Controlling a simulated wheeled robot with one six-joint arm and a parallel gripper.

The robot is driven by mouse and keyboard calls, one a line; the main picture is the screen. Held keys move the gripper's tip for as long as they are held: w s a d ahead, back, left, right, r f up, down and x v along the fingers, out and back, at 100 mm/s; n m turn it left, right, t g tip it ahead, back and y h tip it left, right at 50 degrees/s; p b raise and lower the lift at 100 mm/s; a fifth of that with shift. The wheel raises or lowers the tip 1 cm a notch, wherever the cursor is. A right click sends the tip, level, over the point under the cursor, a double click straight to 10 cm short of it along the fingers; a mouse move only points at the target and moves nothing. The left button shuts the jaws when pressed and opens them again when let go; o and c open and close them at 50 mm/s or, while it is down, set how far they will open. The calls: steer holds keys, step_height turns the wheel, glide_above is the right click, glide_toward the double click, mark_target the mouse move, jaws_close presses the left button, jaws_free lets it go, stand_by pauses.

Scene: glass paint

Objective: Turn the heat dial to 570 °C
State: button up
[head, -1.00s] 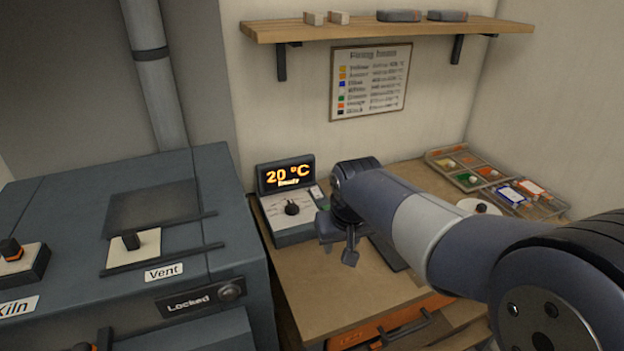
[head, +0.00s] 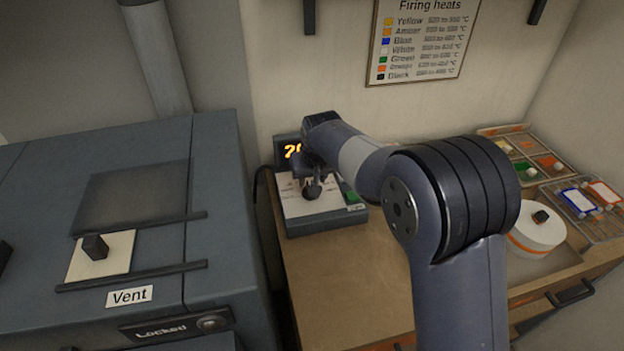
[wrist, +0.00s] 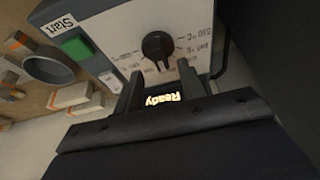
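The heat controller (head: 335,222) is a grey box with a white sloped face on the wooden bench. Its black heat dial (wrist: 157,45) shows clearly in the wrist view, with temperature marks around it, upside down there. My gripper (wrist: 160,70) is open and empty, its two fingers apart with the dial just beyond and between their tips. I see no contact with the dial. In the head view my gripper (head: 312,187) hangs over the controller face and hides most of the dial. The display (head: 288,151) is mostly hidden by my arm; the wrist view shows "Ready" on it.
A green Start button (wrist: 75,47) is beside the dial. The grey kiln (head: 100,240) with its Vent slider (head: 95,247) stands left. A round white container (head: 537,232) and paint tray (head: 525,155) are at right. A Firing heats chart (head: 425,45) hangs behind.

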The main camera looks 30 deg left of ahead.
steer(key=shift+p+x, duration=0.3)
steer(key=shift+x, duration=1.65)
jaws_close()
